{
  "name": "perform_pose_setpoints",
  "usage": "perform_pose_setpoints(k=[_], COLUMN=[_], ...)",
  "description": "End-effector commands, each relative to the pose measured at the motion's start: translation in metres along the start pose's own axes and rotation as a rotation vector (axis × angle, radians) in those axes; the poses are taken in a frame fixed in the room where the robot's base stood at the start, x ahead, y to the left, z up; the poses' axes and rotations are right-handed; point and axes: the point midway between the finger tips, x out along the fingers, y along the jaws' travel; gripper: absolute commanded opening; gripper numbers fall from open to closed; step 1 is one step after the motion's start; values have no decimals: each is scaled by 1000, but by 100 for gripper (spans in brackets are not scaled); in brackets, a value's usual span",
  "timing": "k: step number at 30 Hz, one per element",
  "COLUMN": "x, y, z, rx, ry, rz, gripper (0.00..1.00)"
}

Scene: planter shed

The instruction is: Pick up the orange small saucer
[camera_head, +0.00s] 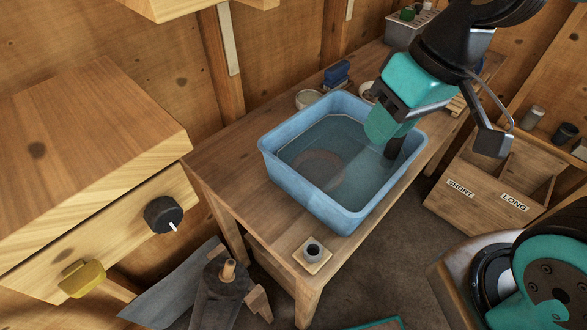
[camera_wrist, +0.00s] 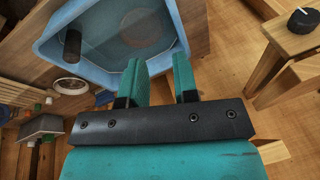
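A blue basin (camera_head: 350,212) of water stands on the wooden bench; it also shows in the wrist view (camera_wrist: 85,72). A dull brownish-orange round disc (camera_head: 320,164) lies under the water in its left part. This may be the orange small saucer, but its colour is muted by the water. It shows faintly in the wrist view (camera_wrist: 147,28). A paler round shape overlaps it there. My gripper (camera_head: 384,128) is above the right part of the basin, apart from the disc. In the wrist view its teal fingers (camera_wrist: 158,82) stand apart with nothing between them.
A dark cylinder (camera_head: 395,147) stands in the basin's right end, close to my gripper. A small dark pot (camera_head: 313,250) sits on a square piece at the bench front. A bowl (camera_head: 308,98) and blue object (camera_head: 337,74) stand behind the basin. A SHORT/LONG box (camera_head: 478,204) is right.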

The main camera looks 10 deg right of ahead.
Motion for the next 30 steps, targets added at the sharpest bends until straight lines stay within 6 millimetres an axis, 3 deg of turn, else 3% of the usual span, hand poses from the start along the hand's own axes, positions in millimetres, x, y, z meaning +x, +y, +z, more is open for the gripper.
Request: perform_pose_setpoints(k=[1, 3, 5, 7, 12, 16, 22, 30], x=[18, 33, 42, 52, 68, 75, 96, 155], y=[38, 86, 113, 129, 140, 149, 147, 134], z=[-6, -14, -25, -44, -88, -103, -103, -91], rx=[111, 228, 278, 283, 182, 108, 72, 73], ry=[9, 20, 7, -28, -131, -177, -198, -199], rz=[69, 157, 182, 143, -55, -152, -193, -191], gripper=[28, 28, 28, 28, 28, 28, 28, 28])
